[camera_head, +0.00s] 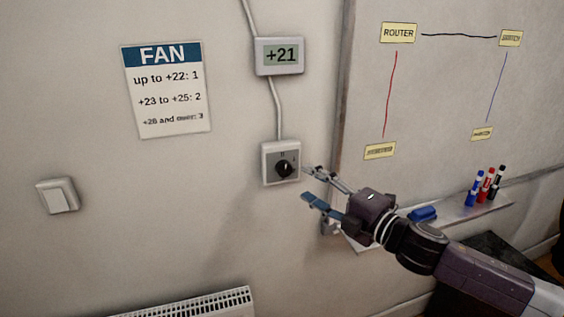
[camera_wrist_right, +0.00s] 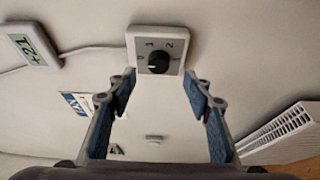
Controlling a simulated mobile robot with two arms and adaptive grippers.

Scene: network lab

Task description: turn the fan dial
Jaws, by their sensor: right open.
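The fan dial (camera_head: 284,169) is a round black knob on a white and grey wall box, below a thermostat display (camera_head: 280,56) reading +21. The dial also shows in the right wrist view (camera_wrist_right: 158,62), ringed by numbers; 0, 1 and 2 are legible. I cannot tell surely which number its pointer marks. My right gripper (camera_head: 307,184) is open and empty, just right of the dial box, its fingers toward the wall and apart from the knob. In the wrist view the dial lies between and beyond the fingertips (camera_wrist_right: 160,80). My left gripper is not in view.
A FAN sign (camera_head: 166,90) reads up to +22: 1, +23 to +25: 2, then a third line ending in 3. A light switch (camera_head: 57,196) is at left, a radiator (camera_head: 185,303) below. A whiteboard (camera_head: 440,90) with a marker ledge (camera_head: 450,215) is at right.

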